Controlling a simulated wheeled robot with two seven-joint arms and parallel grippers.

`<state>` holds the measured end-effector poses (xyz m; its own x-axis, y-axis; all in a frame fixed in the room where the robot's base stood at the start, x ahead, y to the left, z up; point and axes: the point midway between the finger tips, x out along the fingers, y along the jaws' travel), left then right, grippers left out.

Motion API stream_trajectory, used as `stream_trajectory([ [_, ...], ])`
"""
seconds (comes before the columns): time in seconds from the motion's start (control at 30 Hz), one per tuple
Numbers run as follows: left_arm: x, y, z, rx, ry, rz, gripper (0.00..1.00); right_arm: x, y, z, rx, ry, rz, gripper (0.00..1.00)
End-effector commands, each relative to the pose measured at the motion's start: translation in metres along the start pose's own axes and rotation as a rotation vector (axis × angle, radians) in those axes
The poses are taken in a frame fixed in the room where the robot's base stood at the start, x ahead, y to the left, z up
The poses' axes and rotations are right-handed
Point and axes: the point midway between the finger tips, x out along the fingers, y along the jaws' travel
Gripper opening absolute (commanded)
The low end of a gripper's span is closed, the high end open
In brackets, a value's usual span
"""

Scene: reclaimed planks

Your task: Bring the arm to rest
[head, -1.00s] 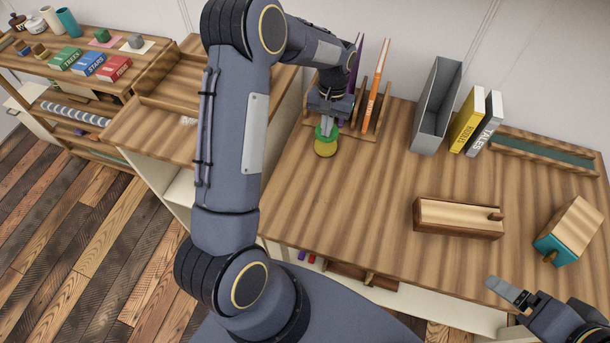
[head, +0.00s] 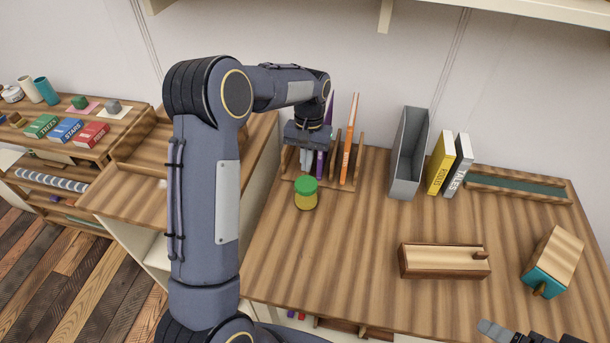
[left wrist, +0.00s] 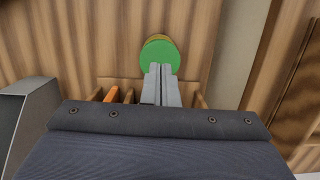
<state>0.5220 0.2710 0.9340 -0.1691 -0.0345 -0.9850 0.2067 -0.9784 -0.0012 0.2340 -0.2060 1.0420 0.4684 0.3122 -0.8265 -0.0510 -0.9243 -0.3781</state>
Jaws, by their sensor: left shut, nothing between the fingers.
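My left gripper (head: 306,164) is shut and empty. It points down in front of the wooden slotted rack (head: 335,187), behind and above a yellow jar with a green lid (head: 306,193). In the left wrist view the two fingers (left wrist: 160,68) lie together, and their tips overlap the edge of the green lid (left wrist: 159,57) in the picture.
The rack holds an orange board (head: 350,140) and a purple one. A grey bin (head: 408,155), yellow and grey books (head: 440,163), a wooden box (head: 444,262) and a teal-ended block (head: 553,262) stand on the desk (head: 350,240). The desk's middle is clear.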

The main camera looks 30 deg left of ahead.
Motion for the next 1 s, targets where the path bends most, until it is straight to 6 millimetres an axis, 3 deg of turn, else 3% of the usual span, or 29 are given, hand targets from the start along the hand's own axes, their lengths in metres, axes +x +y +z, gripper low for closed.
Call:
stream_trajectory([
  [0.3,-0.017,-0.001,0.001,0.000,0.003,0.003,0.00,0.001,0.001,0.001,0.000,0.000,0.000,0.83],
  [0.47,-0.039,-0.007,0.023,0.004,0.044,0.049,0.00,0.001,0.000,0.000,0.000,0.000,0.000,0.83],
  [0.7,-0.087,-0.018,0.106,0.028,0.189,0.188,0.00,0.001,0.001,0.001,0.000,0.000,0.000,0.83],
  [0.87,-0.100,-0.019,0.168,0.050,0.297,0.268,0.00,0.001,0.001,0.001,0.000,0.000,0.000,0.83],
  [1.0,-0.098,-0.015,0.221,0.067,0.395,0.327,0.00,0.001,0.001,0.001,0.000,0.000,0.000,0.83],
])
